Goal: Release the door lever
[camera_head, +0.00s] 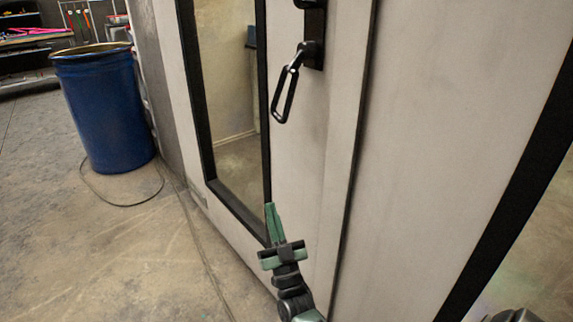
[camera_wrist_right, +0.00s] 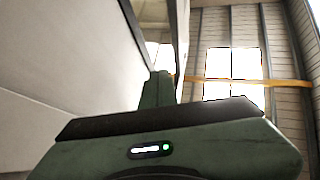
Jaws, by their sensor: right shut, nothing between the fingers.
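The black door lever (camera_head: 288,88) is a looped handle on a dark plate at the upper middle of the head view. It hangs tilted down to the left from its pivot. The pale door (camera_head: 298,160) has a tall black-framed window. My right gripper (camera_head: 270,207) has green fingers and is shut and empty. It points upward in front of the door, well below the lever and apart from it. In the right wrist view the shut green fingers (camera_wrist_right: 157,85) point up, with no lever between them. My left gripper does not show.
A blue drum (camera_head: 103,110) stands on the concrete floor at the left, with a thin cable or hose (camera_head: 125,204) around its base. Shelves with tools (camera_head: 35,45) are at the far upper left.

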